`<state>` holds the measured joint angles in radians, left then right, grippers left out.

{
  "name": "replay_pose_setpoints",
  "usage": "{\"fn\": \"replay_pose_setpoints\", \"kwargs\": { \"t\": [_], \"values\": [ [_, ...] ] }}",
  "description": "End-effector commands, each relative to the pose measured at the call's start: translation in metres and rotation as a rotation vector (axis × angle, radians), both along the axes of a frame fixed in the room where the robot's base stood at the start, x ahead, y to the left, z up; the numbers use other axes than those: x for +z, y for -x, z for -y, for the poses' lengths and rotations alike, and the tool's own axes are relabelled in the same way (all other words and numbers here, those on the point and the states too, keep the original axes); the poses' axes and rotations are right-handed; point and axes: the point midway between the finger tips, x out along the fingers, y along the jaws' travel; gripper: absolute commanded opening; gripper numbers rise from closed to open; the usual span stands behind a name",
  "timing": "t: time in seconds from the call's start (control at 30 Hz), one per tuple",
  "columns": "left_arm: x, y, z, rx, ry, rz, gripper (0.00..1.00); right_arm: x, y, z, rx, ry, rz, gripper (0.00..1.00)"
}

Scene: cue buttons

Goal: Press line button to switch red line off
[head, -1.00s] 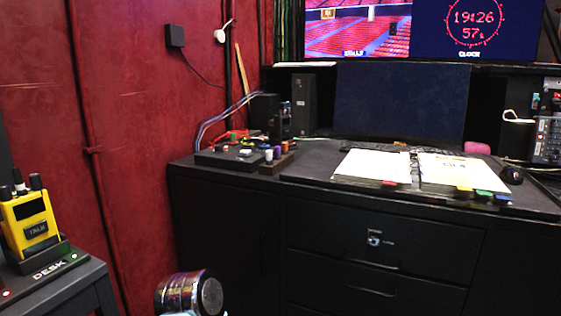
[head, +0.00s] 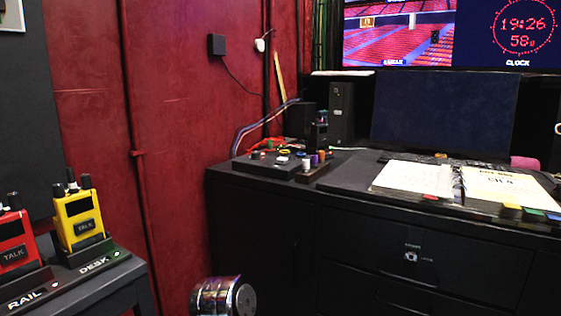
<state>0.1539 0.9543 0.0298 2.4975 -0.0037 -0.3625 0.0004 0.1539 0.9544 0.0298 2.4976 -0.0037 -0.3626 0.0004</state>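A low black box (head: 262,168) with small coloured buttons sits on the left end of the black desk. Its buttons are too small to read, so I cannot tell which is the line button. A red radio marked TALK (head: 14,240) stands in a base labelled RAIL at the far left. A yellow radio marked TALK (head: 78,218) stands beside it in a base labelled DESK. Small lights show on both bases. Neither of my grippers is in view.
A dark block with coloured caps (head: 314,168) stands beside the button box. An open binder (head: 418,178) lies further right. A dark side table (head: 128,280) holds the radios. A shiny metal cylinder (head: 222,297), unclear in nature, shows at the bottom. Floor is hardly visible.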

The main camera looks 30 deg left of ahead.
Motion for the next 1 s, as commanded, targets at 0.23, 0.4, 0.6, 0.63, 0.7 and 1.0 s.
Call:
{"fn": "replay_pose_setpoints", "kwargs": {
  "t": [0.23,0.4,0.6,0.63,0.7,1.0],
  "values": [
    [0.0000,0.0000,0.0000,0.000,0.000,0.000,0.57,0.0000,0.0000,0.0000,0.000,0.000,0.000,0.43],
    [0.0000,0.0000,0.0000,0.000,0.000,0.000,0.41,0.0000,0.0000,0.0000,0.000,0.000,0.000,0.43],
    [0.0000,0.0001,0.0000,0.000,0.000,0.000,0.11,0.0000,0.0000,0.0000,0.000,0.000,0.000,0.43],
    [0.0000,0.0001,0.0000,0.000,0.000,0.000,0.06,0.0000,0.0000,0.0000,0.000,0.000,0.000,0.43],
    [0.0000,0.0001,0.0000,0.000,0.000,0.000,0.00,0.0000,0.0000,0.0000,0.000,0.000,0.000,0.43],
    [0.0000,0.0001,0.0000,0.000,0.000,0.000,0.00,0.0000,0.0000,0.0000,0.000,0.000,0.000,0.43]
  ]
}}
